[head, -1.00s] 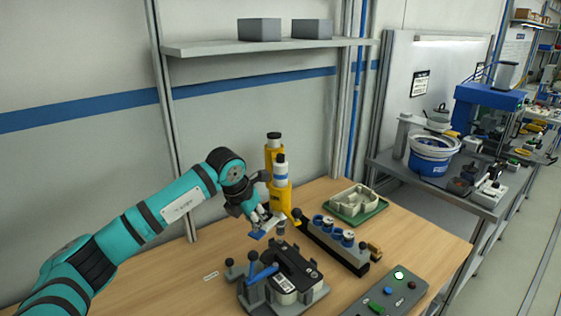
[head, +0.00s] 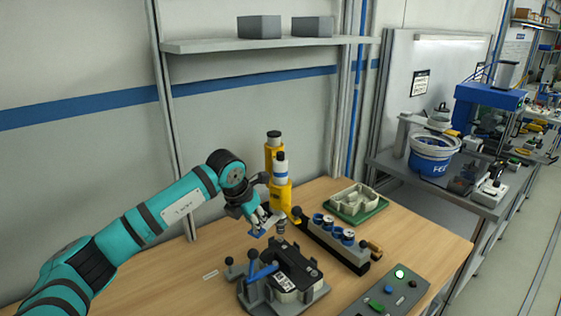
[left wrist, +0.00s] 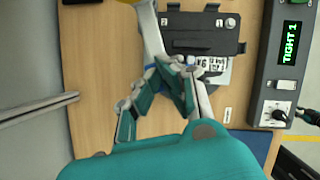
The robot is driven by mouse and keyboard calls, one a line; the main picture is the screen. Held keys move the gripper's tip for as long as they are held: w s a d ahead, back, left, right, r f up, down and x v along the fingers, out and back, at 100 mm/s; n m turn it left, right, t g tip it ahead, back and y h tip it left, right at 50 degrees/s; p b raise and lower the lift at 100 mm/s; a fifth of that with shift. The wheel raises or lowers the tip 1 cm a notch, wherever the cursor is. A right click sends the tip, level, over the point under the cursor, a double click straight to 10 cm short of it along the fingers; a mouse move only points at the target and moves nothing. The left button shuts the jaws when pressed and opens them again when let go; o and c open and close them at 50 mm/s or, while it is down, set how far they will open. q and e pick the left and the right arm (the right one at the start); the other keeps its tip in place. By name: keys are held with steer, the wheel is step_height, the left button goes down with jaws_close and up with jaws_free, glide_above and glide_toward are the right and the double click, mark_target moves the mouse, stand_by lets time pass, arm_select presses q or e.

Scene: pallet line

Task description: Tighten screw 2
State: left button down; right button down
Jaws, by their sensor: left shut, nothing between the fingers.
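The housing with a black top plate (head: 296,262) sits in a grey fixture with blue clamp levers (head: 262,272) on the wooden bench. The housing also shows in the left wrist view (left wrist: 203,38). My left gripper (head: 265,227) is shut and empty, above and behind the fixture and apart from the housing. It also shows in the left wrist view (left wrist: 166,68), just left of the housing. The yellow screwdriver tool (head: 280,195) stands upright behind the gripper, its lower end partly hidden.
A grey controller (left wrist: 291,72) reads "TIGHT 1" in green. A rack with several blue-topped parts (head: 333,232) stands right of the fixture. A green tray (head: 357,210) holds a pale casting behind it. The bench's left front is mostly clear.

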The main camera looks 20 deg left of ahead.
mark_target(252, 234)
arm_select(q)
steer(key=shift+f+b, duration=1.4)
steer(key=shift+f, duration=0.65)
steer(key=shift+r, duration=0.15)
steer(key=shift+s+f+b, duration=0.1)
steer(key=shift+f+b, duration=0.3)
steer(key=shift+b, duration=0.1)
steer(key=shift+f+b, duration=0.65)
steer(key=shift+b, duration=0.45)
stand_by(0.6)
steer(key=shift+a+r+p, duration=0.15)
steer(key=shift+r+p, duration=0.5)
steer(key=shift+r, duration=0.45)
steer(key=shift+r+p, duration=2.1)
steer(key=shift+r, duration=1.55)
